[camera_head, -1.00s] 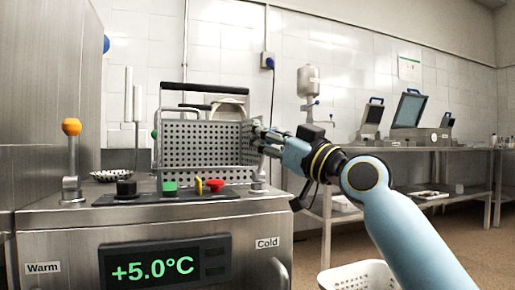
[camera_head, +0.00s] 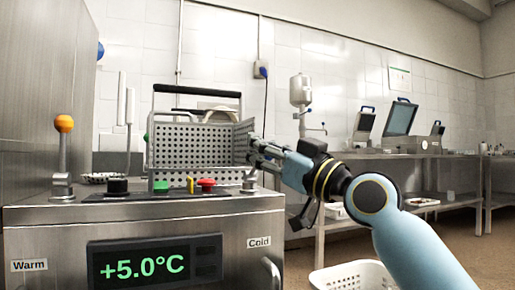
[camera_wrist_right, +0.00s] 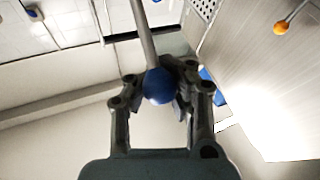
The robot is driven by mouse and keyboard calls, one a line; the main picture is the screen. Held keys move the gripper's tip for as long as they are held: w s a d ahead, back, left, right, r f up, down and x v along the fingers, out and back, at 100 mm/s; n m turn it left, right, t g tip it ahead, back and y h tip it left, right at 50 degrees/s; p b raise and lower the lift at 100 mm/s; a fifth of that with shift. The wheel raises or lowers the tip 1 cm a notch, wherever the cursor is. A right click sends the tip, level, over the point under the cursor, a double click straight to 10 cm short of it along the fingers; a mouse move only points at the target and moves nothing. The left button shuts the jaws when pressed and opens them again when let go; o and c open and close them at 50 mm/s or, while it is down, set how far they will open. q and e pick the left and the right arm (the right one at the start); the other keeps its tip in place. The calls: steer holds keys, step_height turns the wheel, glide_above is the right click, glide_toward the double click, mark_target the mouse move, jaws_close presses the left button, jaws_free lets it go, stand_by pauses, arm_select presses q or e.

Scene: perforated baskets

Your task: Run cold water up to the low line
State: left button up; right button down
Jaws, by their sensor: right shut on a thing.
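The cold lever (camera_head: 249,182) stands on the right of the steel machine top, above the "Cold" label (camera_head: 259,242). Its blue ball knob (camera_wrist_right: 158,88) shows in the right wrist view, at the end of a metal rod. My right gripper (camera_head: 256,152) is shut on this knob, with a finger on each side. In the head view the gripper hides the knob. The warm lever with an orange knob (camera_head: 64,124) stands upright at the left, above the "Warm" label (camera_head: 29,265). No water and no low line show. My left gripper is not in view.
A perforated basket (camera_head: 190,146) with a black handle stands behind the control buttons. The display (camera_head: 154,262) reads +5.0°C. A white basket (camera_head: 352,277) is low at the front right. A steel table (camera_head: 450,158) with machines stands behind my right arm.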

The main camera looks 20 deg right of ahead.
steer(key=shift+r, duration=0.1)
steer(key=c, duration=1.5)
jaws_free()
steer(key=shift+s+d, duration=0.2)
steer(key=shift+d, duration=0.2)
steer(key=o, duration=0.5)
steer(key=shift+c, duration=0.2)
steer(key=shift+o, duration=0.2)
steer(key=v, duration=0.7)
steer(key=shift+s, duration=0.2)
